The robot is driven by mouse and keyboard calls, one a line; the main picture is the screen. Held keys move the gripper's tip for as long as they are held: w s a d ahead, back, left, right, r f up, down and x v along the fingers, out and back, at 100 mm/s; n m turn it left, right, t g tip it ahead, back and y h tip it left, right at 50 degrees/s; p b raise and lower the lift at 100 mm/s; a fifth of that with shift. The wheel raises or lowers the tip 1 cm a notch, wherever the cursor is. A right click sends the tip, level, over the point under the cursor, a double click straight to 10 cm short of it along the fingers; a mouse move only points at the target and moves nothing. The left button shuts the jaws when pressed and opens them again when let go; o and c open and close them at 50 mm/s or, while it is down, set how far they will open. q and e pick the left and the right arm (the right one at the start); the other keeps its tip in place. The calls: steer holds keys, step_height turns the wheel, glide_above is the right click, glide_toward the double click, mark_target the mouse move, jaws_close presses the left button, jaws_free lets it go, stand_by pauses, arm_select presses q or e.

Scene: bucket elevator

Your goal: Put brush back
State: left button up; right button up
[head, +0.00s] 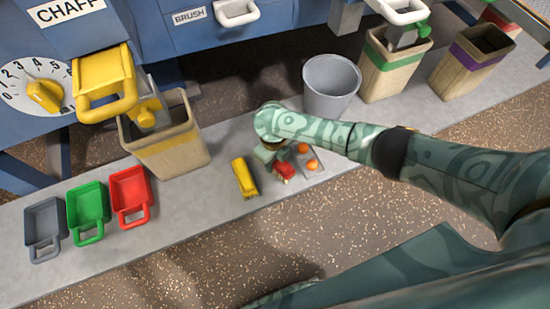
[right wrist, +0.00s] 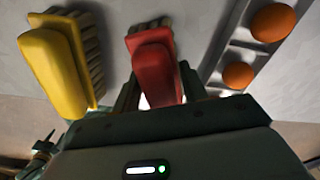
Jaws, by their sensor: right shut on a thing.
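A red brush (head: 285,170) with a bristle head is at the walkway near its middle. My right gripper (head: 279,157) reaches down over it and is shut on it. In the right wrist view the red brush (right wrist: 154,70) sits between the two fingers. Whether it touches the surface is unclear. A yellow brush (head: 244,178) lies to its left, bristles to one side, and also shows in the right wrist view (right wrist: 55,72). A drawer labelled BRUSH (head: 190,17) is in the blue machine above, with a white handle (head: 237,13). My left gripper is not in view.
A metal holder with orange balls (head: 312,165) is close to the right of the red brush. A grey bucket (head: 331,82) and wooden bins (head: 165,150) stand along the machine. Grey, green and red scoops (head: 128,190) lie at left. The walkway in front is clear.

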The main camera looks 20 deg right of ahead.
steer(key=shift+f, duration=0.2)
steer(key=o, duration=1.3)
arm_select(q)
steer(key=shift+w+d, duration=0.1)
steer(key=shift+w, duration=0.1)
arm_select(e)
steer(key=shift+r, duration=0.1)
steer(key=r+p, duration=0.2)
steer(key=r, duration=0.2)
steer(key=r+p, duration=0.2)
steer(key=r, duration=0.1)
steer(key=r+p, duration=0.2)
steer(key=r, duration=0.2)
steer(key=shift+w+a+r, duration=0.1)
steer(key=shift+w+r, duration=0.2)
steer(key=shift+r, duration=0.35)
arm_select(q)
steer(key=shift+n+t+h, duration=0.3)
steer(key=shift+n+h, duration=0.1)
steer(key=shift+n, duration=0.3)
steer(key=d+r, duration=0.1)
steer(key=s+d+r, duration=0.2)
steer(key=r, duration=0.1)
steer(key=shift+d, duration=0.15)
arm_select(e)
steer(key=shift+f, duration=0.1)
